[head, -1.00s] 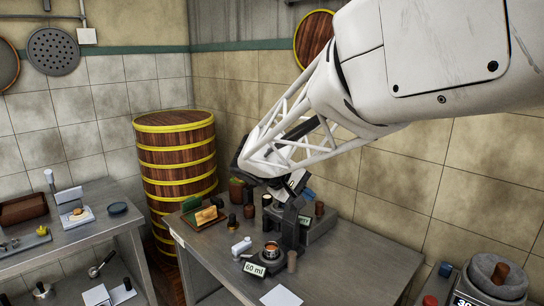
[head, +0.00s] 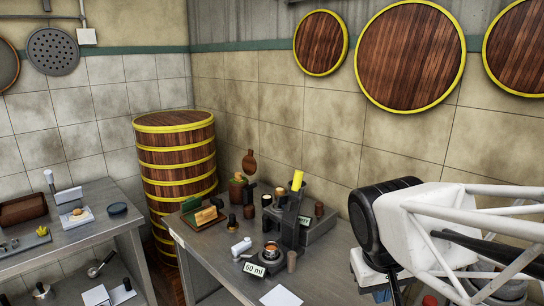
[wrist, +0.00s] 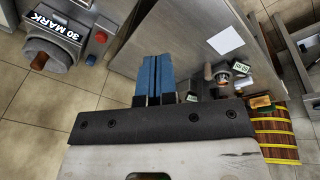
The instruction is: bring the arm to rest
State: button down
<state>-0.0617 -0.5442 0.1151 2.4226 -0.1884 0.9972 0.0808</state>
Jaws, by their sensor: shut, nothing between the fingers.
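My gripper (wrist: 153,80) shows its two blue fingers in the wrist view, side by side and shut with nothing between them. In the head view my arm is at the lower right, in front of the tiled wall and over the right end of the metal table (head: 215,258). The gripper is clear of the dark machine with a yellow-topped upright (head: 297,181) and the copper-coloured cup (head: 271,250) by the 60 ml sign (head: 253,269). My arm partly hides the right end of the table.
A scale labelled 30 MARK (wrist: 55,40) stands to the left in the wrist view. A white sheet (head: 281,296) lies at the table's front. A stack of wooden steamers with yellow bands (head: 178,170) stands behind. A side table (head: 75,243) is at the left.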

jog(key=shift+m+t+y, duration=0.3)
jog(key=shift+m+y, duration=0.2)
jog(key=shift+y, duration=0.4)
jog(key=s, duration=0.1)
jog(key=s+f, duration=0.1)
jog(key=s, duration=0.3)
jog(key=shift+s+a+f, duration=0.1)
jog(key=shift+f, duration=0.25)
